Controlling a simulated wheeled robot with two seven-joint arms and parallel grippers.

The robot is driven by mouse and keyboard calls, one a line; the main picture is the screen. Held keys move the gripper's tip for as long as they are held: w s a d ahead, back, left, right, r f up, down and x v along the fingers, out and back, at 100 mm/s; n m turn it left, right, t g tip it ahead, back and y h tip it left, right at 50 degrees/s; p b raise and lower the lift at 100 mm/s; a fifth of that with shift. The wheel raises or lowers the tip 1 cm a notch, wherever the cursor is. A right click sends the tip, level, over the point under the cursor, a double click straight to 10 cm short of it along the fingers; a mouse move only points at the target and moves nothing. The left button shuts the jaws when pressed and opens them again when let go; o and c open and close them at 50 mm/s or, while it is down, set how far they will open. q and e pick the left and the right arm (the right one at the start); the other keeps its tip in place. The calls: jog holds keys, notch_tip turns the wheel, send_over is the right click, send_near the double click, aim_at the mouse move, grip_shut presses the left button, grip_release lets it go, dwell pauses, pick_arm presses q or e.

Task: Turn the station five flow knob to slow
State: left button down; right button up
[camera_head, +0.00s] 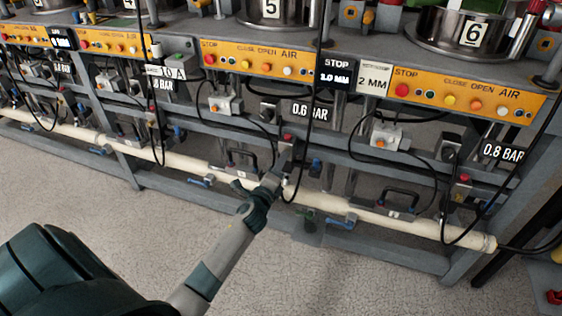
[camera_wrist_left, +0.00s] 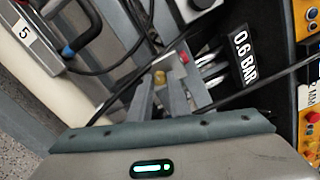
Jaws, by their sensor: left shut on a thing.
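Station five is marked by a 5 plate (camera_head: 270,9) on its steel vessel in the head view. My left gripper (camera_head: 284,166) reaches in under it, at a small fitting with a red top (camera_head: 287,138). In the left wrist view my left gripper (camera_wrist_left: 169,88) has its fingers close together around a small part, which I take to be the flow knob and which the fingers mostly hide. A yellow piece (camera_wrist_left: 159,77) and a red piece (camera_wrist_left: 184,57) show at the fingertips. The knob's slow marking cannot be made out. My right gripper is not in view.
A 0.6 BAR display (camera_head: 310,112) is above and right of the gripper. A cream pipe (camera_head: 340,206) runs below along the frame, with blue-handled valves (camera_head: 342,221). Black cables (camera_head: 311,130) hang close to the gripper. The floor (camera_head: 110,240) in front is mostly clear.

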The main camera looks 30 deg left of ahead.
pick_arm(q)
jog(key=n+p, duration=0.1)
jog(key=n, duration=0.5)
jog(key=shift+n+p, duration=0.35)
jog(key=shift+n, duration=0.05)
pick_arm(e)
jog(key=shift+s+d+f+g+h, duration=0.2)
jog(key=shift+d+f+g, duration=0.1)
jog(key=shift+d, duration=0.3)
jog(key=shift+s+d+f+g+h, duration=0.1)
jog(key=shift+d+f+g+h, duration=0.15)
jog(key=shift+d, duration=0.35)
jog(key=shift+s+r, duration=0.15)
pick_arm(q)
jog(key=c, duration=1.6)
grip_release()
jog(key=shift+c, duration=0.2)
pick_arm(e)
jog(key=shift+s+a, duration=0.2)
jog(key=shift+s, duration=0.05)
